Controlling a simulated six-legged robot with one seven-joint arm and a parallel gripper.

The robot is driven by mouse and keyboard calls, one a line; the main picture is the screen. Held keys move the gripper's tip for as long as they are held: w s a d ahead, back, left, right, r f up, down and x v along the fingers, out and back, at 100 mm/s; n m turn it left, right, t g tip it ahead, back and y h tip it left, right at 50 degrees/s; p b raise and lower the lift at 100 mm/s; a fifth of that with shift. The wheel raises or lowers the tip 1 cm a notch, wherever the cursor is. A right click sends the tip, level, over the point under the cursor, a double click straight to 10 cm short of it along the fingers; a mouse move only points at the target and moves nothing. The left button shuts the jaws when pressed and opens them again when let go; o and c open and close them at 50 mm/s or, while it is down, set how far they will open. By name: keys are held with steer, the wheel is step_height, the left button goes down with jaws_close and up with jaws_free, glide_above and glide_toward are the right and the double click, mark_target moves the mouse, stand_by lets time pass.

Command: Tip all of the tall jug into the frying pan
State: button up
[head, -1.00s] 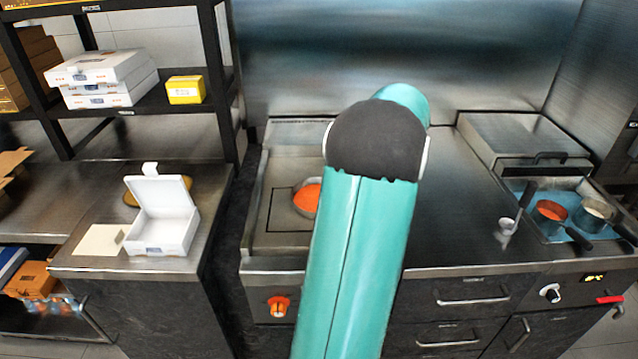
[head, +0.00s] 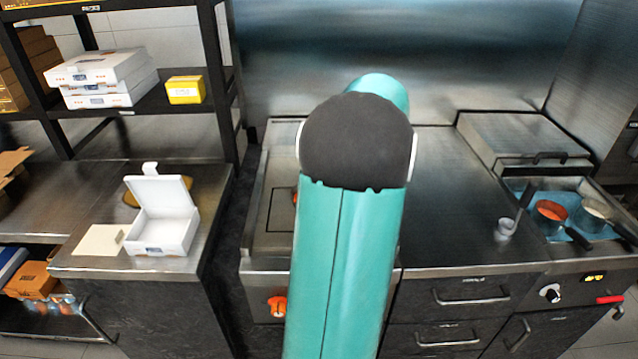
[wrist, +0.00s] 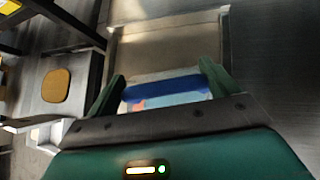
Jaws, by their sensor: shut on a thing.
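My gripper (wrist: 160,85) shows in the wrist view, its two green fingers on either side of a blue bar (wrist: 170,88). The bar appears to be part of the tall jug that I hold; the rest of the jug is mostly hidden behind the gripper body. Pale and reddish patches show just below the bar, too small to identify. In the head view my arm hides the gripper and the jug. Only a sliver of the frying pan (head: 296,196), with orange in it, shows at the arm's left edge on the cooking surface.
The steel counter (head: 450,190) right of my arm is clear up to a small metal cup (head: 505,230). Pots stand in a blue-lined well (head: 575,228) farther right. An open white pizza box (head: 165,235) sits on the left counter, below a black shelf rack (head: 218,80).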

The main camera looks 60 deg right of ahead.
steer(key=shift+w+a+r+g, duration=0.3)
steer(key=shift+w, duration=0.1)
steer(key=shift+w+a+r+n+h, duration=0.1)
steer(key=shift+w+a+n+h, duration=0.1)
steer(key=shift+n+h, duration=0.1)
